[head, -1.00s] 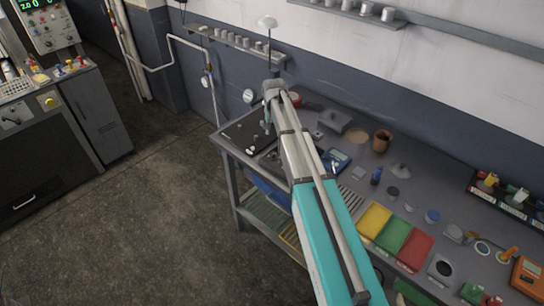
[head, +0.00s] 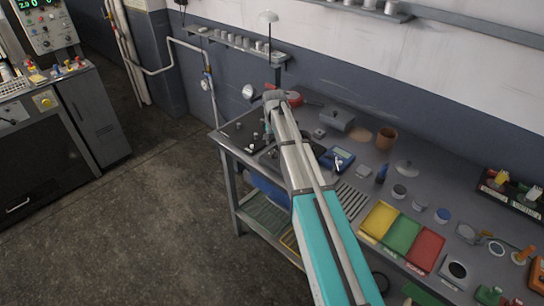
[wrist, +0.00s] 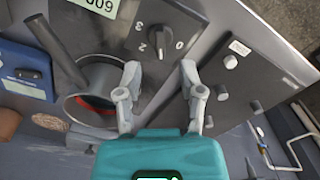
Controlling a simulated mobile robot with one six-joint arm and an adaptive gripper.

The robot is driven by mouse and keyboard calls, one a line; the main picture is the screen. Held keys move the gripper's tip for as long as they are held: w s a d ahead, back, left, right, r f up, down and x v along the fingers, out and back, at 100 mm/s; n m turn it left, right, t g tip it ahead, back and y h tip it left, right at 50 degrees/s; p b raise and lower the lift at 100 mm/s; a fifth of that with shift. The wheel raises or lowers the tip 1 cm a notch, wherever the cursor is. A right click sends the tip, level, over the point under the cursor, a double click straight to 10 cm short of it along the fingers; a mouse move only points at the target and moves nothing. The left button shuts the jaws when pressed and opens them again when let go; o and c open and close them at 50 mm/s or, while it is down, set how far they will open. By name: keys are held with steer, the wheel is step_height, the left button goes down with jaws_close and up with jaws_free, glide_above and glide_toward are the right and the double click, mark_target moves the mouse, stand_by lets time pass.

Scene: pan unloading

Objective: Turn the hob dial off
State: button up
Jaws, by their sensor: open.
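In the wrist view a black dial (wrist: 158,38) sits on a dark hob plate (wrist: 195,25), with the marks 0, 2 and 3 around it. A pale mark shows on the dial; I cannot tell which number it points to. My gripper (wrist: 160,72) is open and empty, its two fingers apart on either side below the dial in the picture. No contact with the dial is visible. In the head view my arm hides most of the hob.
Right of the hob is a black panel (wrist: 235,85) with several knobs. A blue device (wrist: 25,70) lies left of the pan. In the head view yellow, green and red trays (head: 380,219) lie along the bench (head: 330,190). The floor in front is clear.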

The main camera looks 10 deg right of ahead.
mark_target(274, 152)
steer(key=shift+f+b, duration=2.3)
steer(key=shift+f, duration=0.35)
jaws_close()
steer(key=shift+a, duration=0.5)
steer(key=shift+d, duration=0.45)
